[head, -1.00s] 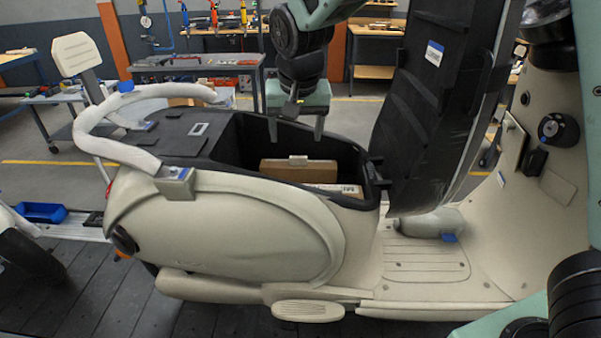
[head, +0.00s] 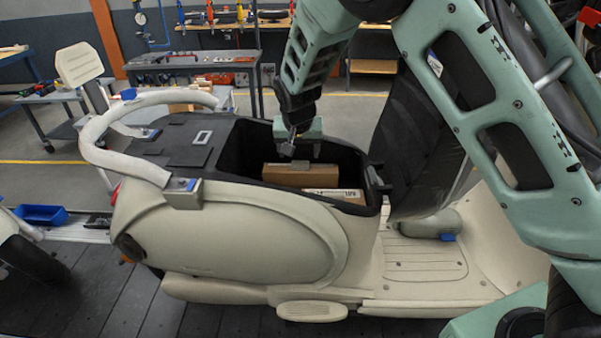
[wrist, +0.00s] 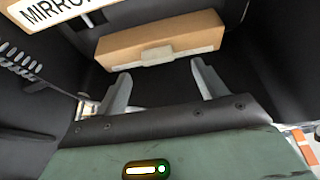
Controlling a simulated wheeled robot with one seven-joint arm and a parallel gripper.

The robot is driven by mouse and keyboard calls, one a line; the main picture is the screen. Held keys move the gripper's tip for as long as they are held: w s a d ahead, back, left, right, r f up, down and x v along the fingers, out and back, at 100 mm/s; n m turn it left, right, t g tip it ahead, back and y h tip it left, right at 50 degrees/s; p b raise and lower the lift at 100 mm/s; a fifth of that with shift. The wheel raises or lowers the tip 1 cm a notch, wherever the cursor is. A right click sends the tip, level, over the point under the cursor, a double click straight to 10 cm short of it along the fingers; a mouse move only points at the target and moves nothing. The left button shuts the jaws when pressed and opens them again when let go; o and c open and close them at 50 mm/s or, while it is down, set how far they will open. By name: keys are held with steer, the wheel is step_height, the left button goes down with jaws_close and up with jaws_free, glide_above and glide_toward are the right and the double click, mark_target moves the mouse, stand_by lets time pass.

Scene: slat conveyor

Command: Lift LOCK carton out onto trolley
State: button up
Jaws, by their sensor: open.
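A brown carton (head: 298,175) with a grey tab on its upper edge lies in the open black under-seat bay (head: 243,140) of the cream scooter. It also shows in the wrist view (wrist: 130,45), with no readable name on its visible faces. A second carton (head: 345,194) with a white printed label lies beside it; the wrist view shows a label (wrist: 50,10) beginning "MIRRO". My gripper (head: 302,152) is open and empty at the bay, just above the brown carton. In the wrist view its fingers (wrist: 160,75) are spread, apart from the grey tab.
The raised black seat (head: 410,130) stands at the bay's right end. A pale curved grab rail (head: 115,130) wraps the scooter's rear. A grey wheeled trolley (head: 58,98) stands behind left, and a grey metal table (head: 190,66) behind. The bay walls are close around my gripper.

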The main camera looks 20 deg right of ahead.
mark_target(300, 162)
steer(key=shift+p+x, duration=1.4)
steer(key=shift+x, duration=1.25)
steer(key=shift+d, duration=0.2)
steer(key=shift+c, duration=0.3)
steer(key=c, duration=1.3)
steer(key=shift+r, duration=0.1)
